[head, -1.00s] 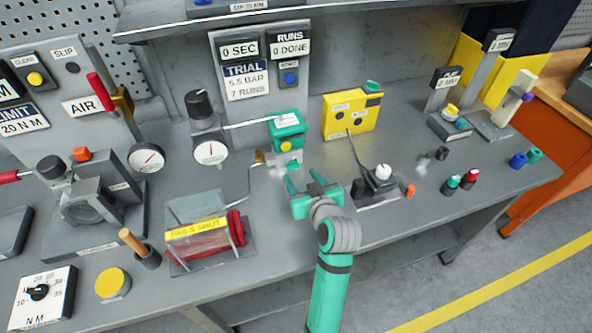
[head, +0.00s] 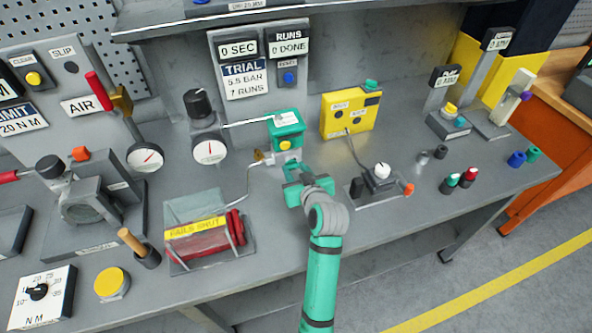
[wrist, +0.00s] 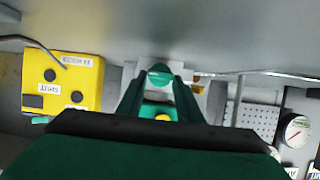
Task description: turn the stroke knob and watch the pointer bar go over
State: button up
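A teal valve block (head: 286,122) with a yellow button (head: 285,145) stands mid-bench. My gripper (head: 298,170) is just in front of its lower part, its two fingers apart. In the wrist view, a rounded teal knob-like piece (wrist: 160,74) lies between the fingertips, with the yellow button (wrist: 163,117) below it in the picture. I cannot tell whether the fingers touch that piece, or whether it is the stroke knob. The red cylinder (head: 197,243) under a clear cover is labelled FAILS SHUT. I cannot make out the pointer bar.
A yellow switch box (head: 352,113) stands right of the valve block. A black block with a white knob (head: 382,170) is right of my gripper. A dial gauge (head: 209,151) stands to the left. A thin tube (head: 247,185) runs from the cylinder to the valve block.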

jog(key=n, duration=0.1)
jog(key=n+h, duration=0.1)
jog(key=shift+s+a+f+n+t+h, duration=0.1)
jog(key=shift+s+a+n+t+h, duration=0.05)
jog(key=shift+a+n+t+h, duration=0.2)
jog(key=shift+a+f+n+t+h, duration=0.15)
jog(key=shift+n+t+h, duration=0.3)
jog(key=shift+n, duration=0.45)
jog(key=shift+a+f+n+t+h, duration=0.1)
jog(key=shift+n+t+h, duration=0.1)
jog(key=shift+n+h, duration=0.5)
jog(key=shift+r, duration=0.1)
jog(key=o, duration=1.1)
